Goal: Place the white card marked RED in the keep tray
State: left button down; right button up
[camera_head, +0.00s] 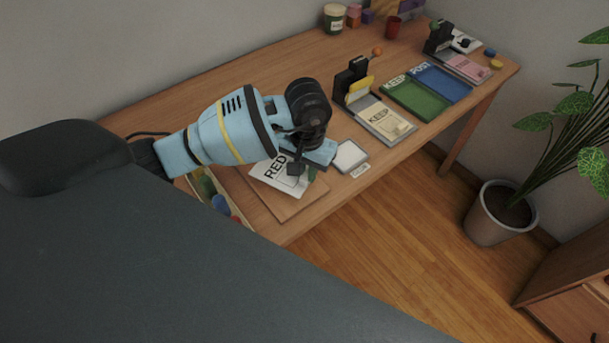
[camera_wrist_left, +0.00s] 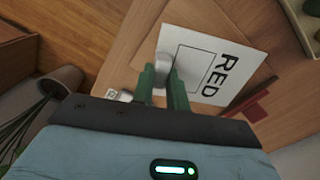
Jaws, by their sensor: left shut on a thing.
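The white card marked RED (camera_head: 270,174) lies on or just above a brown board on the desk; it also shows in the left wrist view (camera_wrist_left: 208,45). My left gripper (camera_head: 297,169) is over the card's right edge. In the left wrist view its green fingers (camera_wrist_left: 165,82) are closed around a pale grey block at the card's edge. Whether the card is lifted is unclear. The green keep tray (camera_head: 416,100), labelled KEEP, lies farther right on the desk and looks empty. My right gripper is not in view.
A blue POST tray (camera_head: 443,83) adjoins the keep tray. A white square pad (camera_head: 350,156) is right of my gripper. A potted plant (camera_head: 501,213) stands on the floor.

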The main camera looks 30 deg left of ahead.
pick_arm(q)
jog(key=shift+f, duration=2)
jog(key=shift+f, duration=0.1)
jog(key=shift+f, duration=0.1)
jog(key=c, duration=1.4)
grip_release()
